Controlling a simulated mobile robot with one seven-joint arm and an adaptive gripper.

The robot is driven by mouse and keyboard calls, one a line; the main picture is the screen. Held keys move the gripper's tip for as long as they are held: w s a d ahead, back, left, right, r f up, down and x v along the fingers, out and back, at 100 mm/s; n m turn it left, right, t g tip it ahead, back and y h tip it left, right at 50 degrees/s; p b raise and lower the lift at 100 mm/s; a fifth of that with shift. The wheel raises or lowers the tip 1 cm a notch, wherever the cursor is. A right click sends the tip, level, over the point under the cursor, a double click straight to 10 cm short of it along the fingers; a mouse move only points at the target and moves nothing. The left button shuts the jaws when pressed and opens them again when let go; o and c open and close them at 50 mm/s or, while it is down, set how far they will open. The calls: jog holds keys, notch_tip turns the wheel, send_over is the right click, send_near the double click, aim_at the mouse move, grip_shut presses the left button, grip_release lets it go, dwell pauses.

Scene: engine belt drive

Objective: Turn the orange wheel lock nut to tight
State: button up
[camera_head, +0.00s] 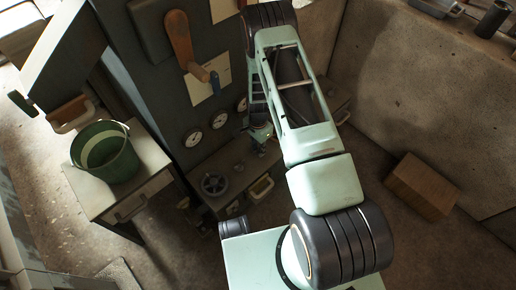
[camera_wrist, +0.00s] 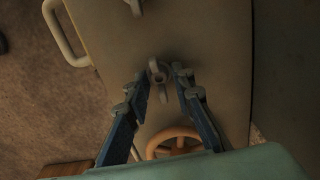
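In the wrist view, an orange spoked wheel (camera_wrist: 174,138) lies on a brownish panel, partly hidden by my wrist's pale green edge. A grey lock nut (camera_wrist: 158,74) with small lobes stands on the panel above the wheel. My gripper (camera_wrist: 160,84) is open, with one blue finger on each side of this nut and a visible gap on both sides. I cannot tell how close the fingertips are in depth. A second grey nut (camera_wrist: 134,6) is cut off at the top edge. In the head view my arm hides the orange wheel, and my gripper is small and unclear.
A pale handle (camera_wrist: 66,36) sticks out from the panel's left side. In the head view, a dark spoked wheel (camera_head: 214,184) sits left of my arm. A green bucket (camera_head: 105,152) stands on a side table, and a brown box (camera_head: 423,186) lies on the right.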

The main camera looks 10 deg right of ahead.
jog(key=shift+o, duration=1)
jog(key=shift+r, duration=0.15)
notch_tip(320, 180, up, 12)
